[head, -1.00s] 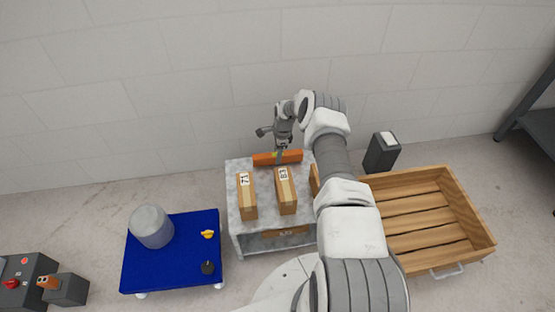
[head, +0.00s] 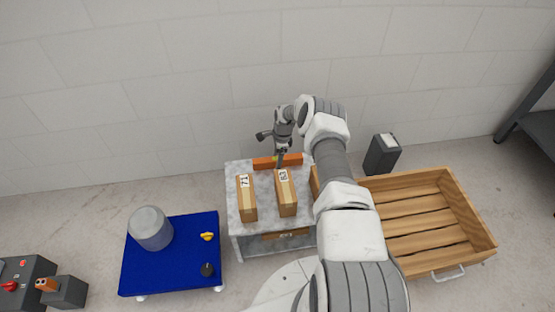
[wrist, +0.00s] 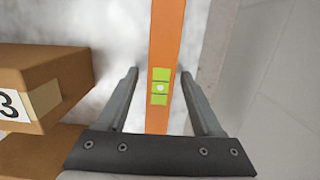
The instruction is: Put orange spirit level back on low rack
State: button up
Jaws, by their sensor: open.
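The orange spirit level (head: 264,163) lies along the back edge of the grey low rack's top (head: 234,200), close to the wall. In the wrist view the spirit level (wrist: 167,40) runs up the picture, with its green vial beside the fingertips. My gripper (wrist: 162,80) is open, one finger on each side of the spirit level, with gaps on both sides. Whether the fingers are at its height or above it I cannot tell. In the head view my gripper (head: 280,160) is over the middle of the level and hides part of it.
Cardboard boxes stand on the rack in front of the level; one box (wrist: 45,85) is close to my left finger in the wrist view. A blue cart (head: 160,265) stands left, a wooden crate (head: 470,215) right. The wall is just behind the rack.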

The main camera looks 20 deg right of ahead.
notch_tip(320, 180, up, 31)
jog(key=a+n+t+h+p, duration=0.1)
jog(key=a+n+p, duration=0.1)
jog(key=n+p, duration=0.25)
jog(key=s+a+r+n+t, duration=0.1)
jog(key=s+a+r+n, duration=0.2)
jog(key=r, duration=0.6)
jog(key=s+a+r+n, duration=0.25)
jog(key=s+r, duration=0.25)
jog(key=r, duration=0.3)
jog(key=s+a+r+n+t+h, duration=0.1)
jog(key=s+r+n, duration=0.1)
jog(key=s+r, duration=0.4)
jog(key=s+a+r+n+t, duration=0.1)
jog(key=s+a+r+n, duration=0.2)
jog(key=s, duration=0.4)
jog(key=s+a+r+n+t, duration=0.1)
jog(key=s+n, duration=0.4)
jog(key=s, duration=1.2)
jog(key=shift+r+y, duration=0.15)
jog(key=shift+y, duration=0.15)
